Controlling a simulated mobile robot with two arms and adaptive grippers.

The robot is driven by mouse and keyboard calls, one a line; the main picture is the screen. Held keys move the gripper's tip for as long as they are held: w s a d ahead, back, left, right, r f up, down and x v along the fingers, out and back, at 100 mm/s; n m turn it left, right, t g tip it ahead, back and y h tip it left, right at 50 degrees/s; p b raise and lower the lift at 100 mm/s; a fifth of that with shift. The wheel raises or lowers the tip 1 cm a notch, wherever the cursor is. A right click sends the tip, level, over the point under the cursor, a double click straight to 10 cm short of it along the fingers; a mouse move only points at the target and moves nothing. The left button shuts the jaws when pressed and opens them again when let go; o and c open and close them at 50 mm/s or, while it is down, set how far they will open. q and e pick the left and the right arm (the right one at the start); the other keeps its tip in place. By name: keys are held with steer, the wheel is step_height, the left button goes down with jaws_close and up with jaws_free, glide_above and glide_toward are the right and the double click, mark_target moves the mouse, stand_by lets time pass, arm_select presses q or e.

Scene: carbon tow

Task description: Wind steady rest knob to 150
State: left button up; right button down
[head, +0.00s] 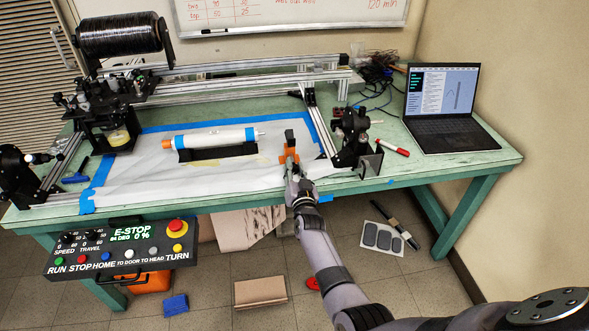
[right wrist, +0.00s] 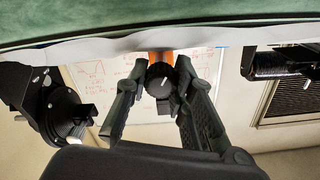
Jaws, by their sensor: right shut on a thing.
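The steady rest is a small orange block (head: 282,159) with a black upright (head: 289,136), at the front right of the white sheet. My right gripper (head: 291,174) is in front of it, its arm coming up from the lower right. In the right wrist view the black round knob (right wrist: 162,78) with a white pointer line sits between the fingertips of my right gripper (right wrist: 160,86), which is shut on it. The orange part (right wrist: 159,55) shows behind the knob. No scale or number is readable on the knob. My left gripper is not in view.
A white tube with blue bands (head: 215,138) lies on a black support left of the gripper. A black machine head (head: 357,137) stands close on the right, with a red marker (head: 392,147) and a laptop (head: 445,110) beyond. A control panel (head: 120,247) hangs at front left.

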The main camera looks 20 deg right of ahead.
steer(key=c, duration=1.3)
jaws_free()
steer(key=shift+c, duration=0.2)
steer(key=v, duration=0.7)
steer(key=shift+s, duration=0.25)
steer(key=shift+f, duration=0.1)
